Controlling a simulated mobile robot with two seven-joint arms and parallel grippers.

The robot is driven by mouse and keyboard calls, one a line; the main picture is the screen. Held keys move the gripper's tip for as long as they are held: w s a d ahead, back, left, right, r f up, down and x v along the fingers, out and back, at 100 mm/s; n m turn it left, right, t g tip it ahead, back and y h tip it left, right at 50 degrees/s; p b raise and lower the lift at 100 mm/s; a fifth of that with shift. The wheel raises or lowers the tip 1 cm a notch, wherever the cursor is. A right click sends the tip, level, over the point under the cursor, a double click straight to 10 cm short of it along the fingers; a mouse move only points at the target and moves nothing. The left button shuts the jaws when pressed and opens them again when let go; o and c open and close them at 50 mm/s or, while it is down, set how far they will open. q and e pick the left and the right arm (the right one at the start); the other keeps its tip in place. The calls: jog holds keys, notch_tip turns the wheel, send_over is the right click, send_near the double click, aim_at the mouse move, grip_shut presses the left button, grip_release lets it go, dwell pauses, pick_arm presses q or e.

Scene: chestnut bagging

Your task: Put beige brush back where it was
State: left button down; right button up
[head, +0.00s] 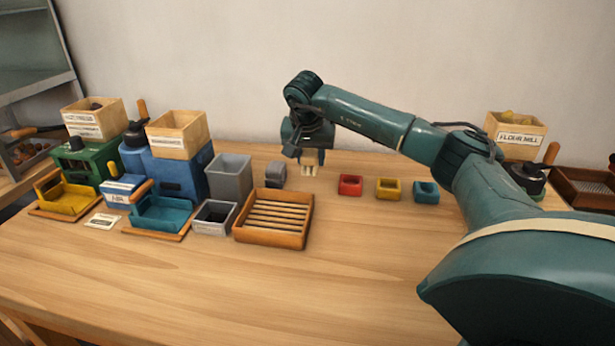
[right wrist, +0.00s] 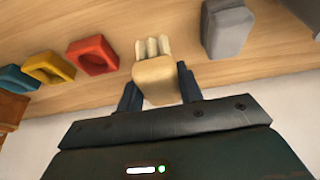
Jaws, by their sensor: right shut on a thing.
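The beige brush (head: 311,158) is in my right gripper (head: 308,149), upright with its pale bristles pointing down, towards the back of the table. The right gripper is shut on the brush's block. In the right wrist view, the brush (right wrist: 155,76) sits between the two dark fingers of the gripper (right wrist: 159,88), bristles towards the wood. I cannot tell whether the bristles touch the table. My left gripper is not in view.
A grey block (head: 275,174) stands just left of the brush. Red (head: 350,185), yellow (head: 388,189) and teal (head: 426,192) hollow blocks stand to its right. A slatted wooden tray (head: 274,240) lies in front left. The table's front middle is clear.

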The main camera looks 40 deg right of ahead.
aim_at(310, 186)
jog(key=shift+f, duration=2.45)
jog(key=shift+f, duration=0.1)
jog(key=o, duration=1)
jog(key=shift+c, duration=0.2)
jog(key=v, duration=1.2)
jog(key=shift+w, duration=0.1)
